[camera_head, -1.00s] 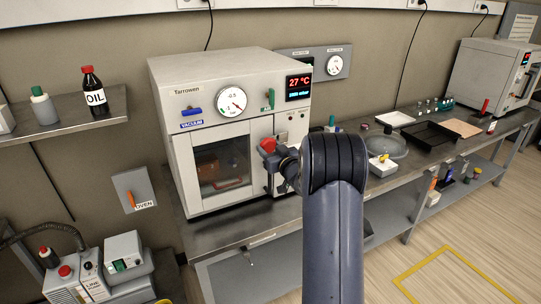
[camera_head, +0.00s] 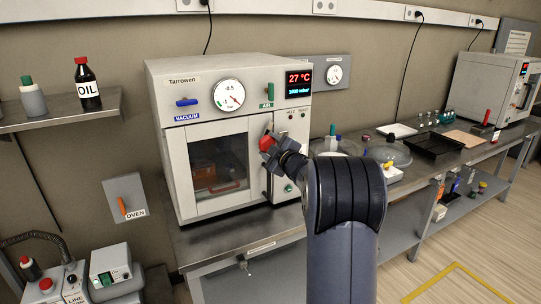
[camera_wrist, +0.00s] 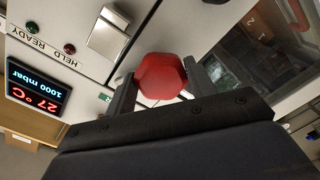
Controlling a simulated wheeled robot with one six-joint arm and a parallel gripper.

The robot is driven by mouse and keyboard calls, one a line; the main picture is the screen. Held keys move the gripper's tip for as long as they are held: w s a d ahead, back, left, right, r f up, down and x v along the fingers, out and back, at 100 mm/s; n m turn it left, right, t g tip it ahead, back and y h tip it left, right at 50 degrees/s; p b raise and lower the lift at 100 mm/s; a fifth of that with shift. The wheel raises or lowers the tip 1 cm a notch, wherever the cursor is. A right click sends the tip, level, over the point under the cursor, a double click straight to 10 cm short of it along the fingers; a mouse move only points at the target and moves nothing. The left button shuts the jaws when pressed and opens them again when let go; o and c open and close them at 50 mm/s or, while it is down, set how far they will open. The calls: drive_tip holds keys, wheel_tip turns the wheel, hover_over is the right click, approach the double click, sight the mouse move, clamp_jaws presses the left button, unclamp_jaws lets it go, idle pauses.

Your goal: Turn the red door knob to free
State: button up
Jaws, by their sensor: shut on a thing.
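The red door knob (camera_head: 266,143) is on the front of the white Tarrowen oven (camera_head: 182,149), at the right edge of its glass door. In the wrist view the red knob (camera_wrist: 161,78) sits between the two dark fingers of my gripper (camera_wrist: 158,86). My gripper (camera_head: 270,148) is shut on the knob in the head view. The fingers cover part of the knob's sides. The oven door (camera_head: 218,190) appears closed.
The display (camera_wrist: 38,90) reads 27 °C and 1000 mbar. A blue VACUUM handle (camera_head: 187,102) and a green handle (camera_head: 270,88) are on the oven front. A black tray (camera_head: 433,146) and glassware stand on the bench to the right.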

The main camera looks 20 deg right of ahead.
drive_tip(key=n+b, duration=0.3)
drive_tip(key=n, duration=0.2)
idle(0.8)
drive_tip(key=o, duration=1.1)
drive_tip(key=s+b, duration=0.1)
drive_tip(key=s, duration=0.9)
drive_tip(key=shift+s+d+r, duration=0.15)
drive_tip(key=shift+s+d, duration=0.05)
drive_tip(key=shift+s, duration=0.2)
